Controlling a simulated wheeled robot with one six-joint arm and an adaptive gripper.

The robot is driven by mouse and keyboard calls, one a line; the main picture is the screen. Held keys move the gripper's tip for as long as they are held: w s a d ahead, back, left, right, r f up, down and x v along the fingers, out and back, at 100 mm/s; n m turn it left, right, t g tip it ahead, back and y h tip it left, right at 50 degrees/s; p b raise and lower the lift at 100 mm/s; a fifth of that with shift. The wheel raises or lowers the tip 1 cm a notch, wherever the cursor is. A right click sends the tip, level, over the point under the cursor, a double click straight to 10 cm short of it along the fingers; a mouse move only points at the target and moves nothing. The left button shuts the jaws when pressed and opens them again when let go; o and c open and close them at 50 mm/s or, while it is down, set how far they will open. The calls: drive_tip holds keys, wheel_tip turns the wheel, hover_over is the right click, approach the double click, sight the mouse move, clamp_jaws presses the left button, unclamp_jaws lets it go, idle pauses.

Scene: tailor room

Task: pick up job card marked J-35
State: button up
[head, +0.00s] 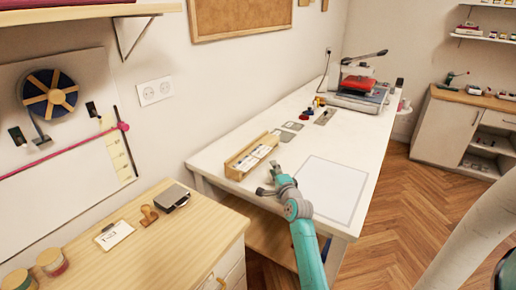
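No marking J-35 can be read at this size. A wooden tray (236,170) near the left edge of the white table (375,125) holds white cards (262,151) with dark print. A small clipboard with a white card (115,235) lies on the wooden cabinet at the lower left; its dark mark is too small to read surely. My gripper (275,167) is above the table's near left part, just right of and below the tray in the picture, apparently apart from it. Its fingers are too small to tell open or shut, and I see nothing held.
A pale square sheet (332,188) lies right of my arm. Grey flat pieces (292,126), small coloured items (318,102) and a press (358,92) stand farther back. The cabinet (165,255) bears a stamp (149,215) and a dark box (173,197). Wooden floor (415,205) is clear at right.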

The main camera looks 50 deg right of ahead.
sight(260, 152)
drive_tip(key=x, duration=1)
drive_tip(key=shift+r, duration=0.3)
clamp_jaws()
